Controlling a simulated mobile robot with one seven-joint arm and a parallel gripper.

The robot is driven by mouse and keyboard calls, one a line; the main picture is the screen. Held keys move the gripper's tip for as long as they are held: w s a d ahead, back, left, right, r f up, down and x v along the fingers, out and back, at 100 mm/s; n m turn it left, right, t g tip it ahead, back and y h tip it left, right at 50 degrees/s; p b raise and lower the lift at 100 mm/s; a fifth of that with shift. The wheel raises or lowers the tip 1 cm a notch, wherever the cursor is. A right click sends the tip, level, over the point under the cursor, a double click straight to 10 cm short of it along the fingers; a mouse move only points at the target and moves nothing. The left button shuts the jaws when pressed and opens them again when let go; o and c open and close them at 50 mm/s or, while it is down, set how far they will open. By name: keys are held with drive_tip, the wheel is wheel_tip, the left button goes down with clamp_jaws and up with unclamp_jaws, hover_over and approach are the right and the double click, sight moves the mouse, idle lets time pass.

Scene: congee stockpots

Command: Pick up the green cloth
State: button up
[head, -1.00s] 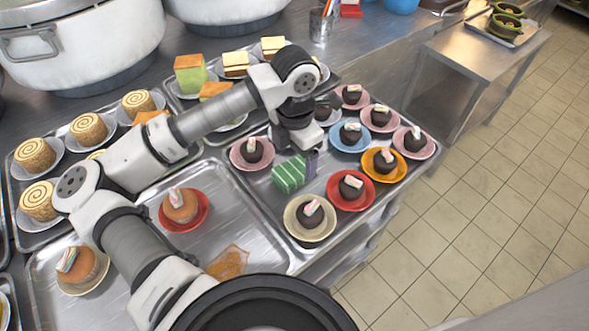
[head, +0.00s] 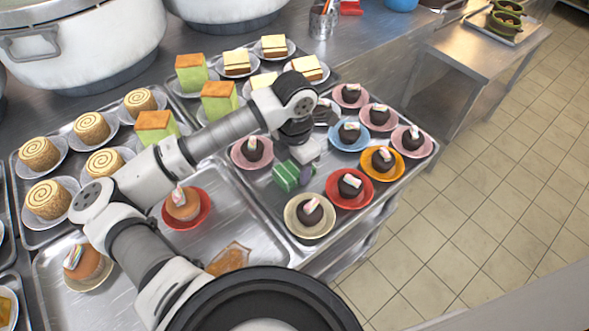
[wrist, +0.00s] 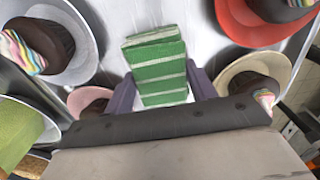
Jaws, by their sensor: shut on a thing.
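The green cloth (head: 285,176) is a folded block with pale stripes, at the tray's left-middle among the chocolate cakes. In the wrist view the cloth (wrist: 157,62) sits between the two purple fingers of my gripper (wrist: 162,84), which is shut on it. In the head view my gripper (head: 301,172) is beside the cloth's right side, with its far finger and part of the cloth hidden. I cannot tell whether the cloth touches the tray.
Chocolate cakes on coloured plates surround the cloth, including a red plate (head: 351,201), a cream plate (head: 298,228) and a blue plate (head: 337,138). The metal tray (head: 262,196) has bare room left of the cloth. Large pots (head: 85,35) stand behind.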

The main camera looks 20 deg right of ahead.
sight(295, 167)
drive_tip(key=shift+r, duration=0.15)
wheel_tip(295, 167, up, 20)
drive_tip(key=b, duration=0.3)
